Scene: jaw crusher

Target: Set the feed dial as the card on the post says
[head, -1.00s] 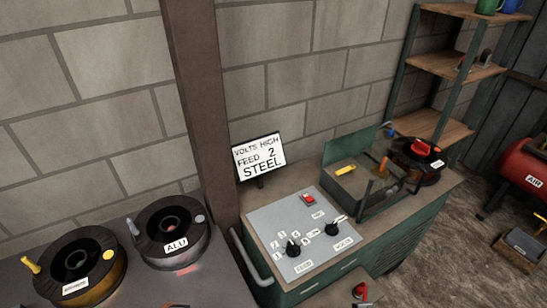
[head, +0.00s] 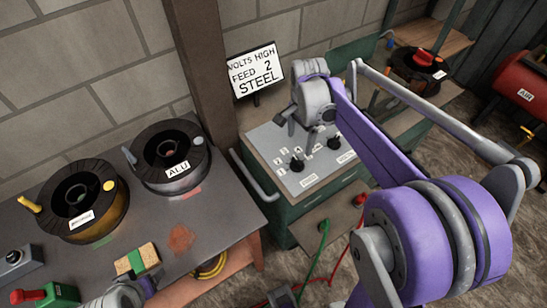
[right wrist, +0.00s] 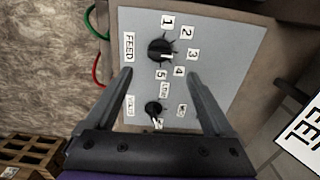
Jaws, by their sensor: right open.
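The card (head: 257,72) on the post (head: 205,60) reads VOLTS HIGH, FEED 2, STEEL. The black feed dial (head: 297,164) sits on the grey control panel (head: 275,140). In the right wrist view the feed dial (right wrist: 160,50) is ringed by labels 1 to 5; its white mark points roughly toward 3. The volts dial (head: 334,143) is beside it, also in the right wrist view (right wrist: 155,108). My right gripper (right wrist: 158,73) is open and empty above the panel, apart from the dials. My left gripper (head: 128,291) is partly cut off at the bottom edge; its jaws are unclear.
Red and green cables hang in front of the green cabinet (head: 290,222). A red AIR tank (head: 523,90) is at right.

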